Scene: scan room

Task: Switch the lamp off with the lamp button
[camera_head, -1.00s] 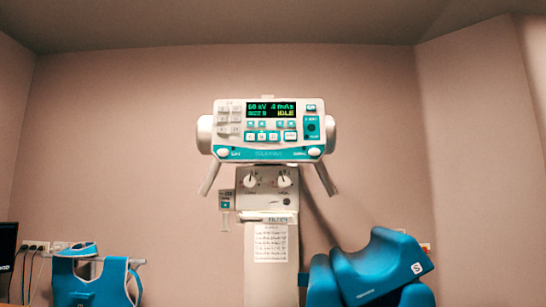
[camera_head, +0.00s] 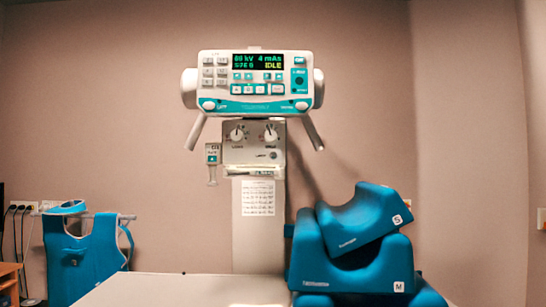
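The white and teal control head (camera_head: 254,83) stands at the top centre, on a pale column. Its lit display (camera_head: 258,61) shows green figures and a yellow "IDLE". A round white button (camera_head: 208,105) sits at its lower left corner beside a small label that may read "LAMP". A similar round button (camera_head: 302,106) sits at the lower right corner. The labels are too small to read surely, and I cannot tell whether the lamp is lit. A grey handle slants down from each side of the head. Neither of my grippers is in view.
A pale table top (camera_head: 150,288) spans the bottom centre. Blue foam supports (camera_head: 345,262) are stacked at its right. A blue apron (camera_head: 85,262) hangs from a rail at the left. Two knobs (camera_head: 254,132) sit on the panel under the head. The space before the head is clear.

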